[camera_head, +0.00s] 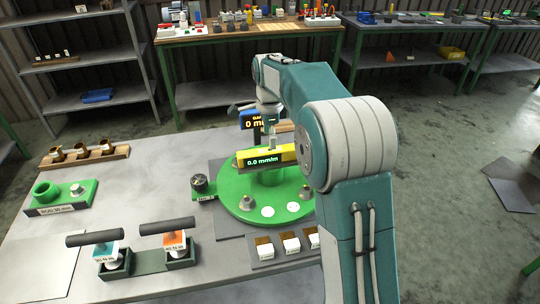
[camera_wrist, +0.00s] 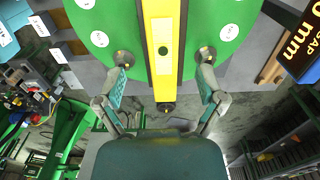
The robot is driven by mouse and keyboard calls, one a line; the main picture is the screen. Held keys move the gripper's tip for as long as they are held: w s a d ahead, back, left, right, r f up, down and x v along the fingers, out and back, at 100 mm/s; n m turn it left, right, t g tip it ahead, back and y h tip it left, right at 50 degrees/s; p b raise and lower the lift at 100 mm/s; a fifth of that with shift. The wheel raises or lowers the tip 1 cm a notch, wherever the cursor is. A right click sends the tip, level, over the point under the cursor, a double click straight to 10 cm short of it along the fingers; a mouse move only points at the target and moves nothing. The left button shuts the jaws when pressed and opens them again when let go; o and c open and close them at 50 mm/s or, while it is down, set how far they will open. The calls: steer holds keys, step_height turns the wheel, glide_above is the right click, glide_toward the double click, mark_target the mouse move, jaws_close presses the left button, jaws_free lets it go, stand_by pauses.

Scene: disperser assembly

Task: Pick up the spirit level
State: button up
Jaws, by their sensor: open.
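The spirit level is a yellow bar with a dark display reading 0.0 mm/m (camera_head: 285,154), and it lies across the middle of the round green plate (camera_head: 240,203). In the wrist view the spirit level (camera_wrist: 162,75) runs up the picture between my two fingers, with the green plate (camera_wrist: 222,20) beneath it. My gripper (camera_wrist: 164,62) is open, one finger on each side of the level, with a gap on both sides. In the head view my arm partly hides the gripper and the level's right end.
A blue display box (camera_head: 249,119) stands behind the plate. Two handled tools in dark holders (camera_head: 120,268), a green block (camera_head: 62,208) and a wooden rack (camera_head: 88,160) are on the left of the table. Several white-labelled blocks (camera_head: 290,243) lie in front of the plate.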

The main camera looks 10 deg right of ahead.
mark_target(270, 154)
steer(key=f, duration=0.6)
steer(key=shift+w+d+f, duration=0.1)
steer(key=shift+w+f, duration=0.1)
steer(key=shift+f, duration=0.2)
jaws_close()
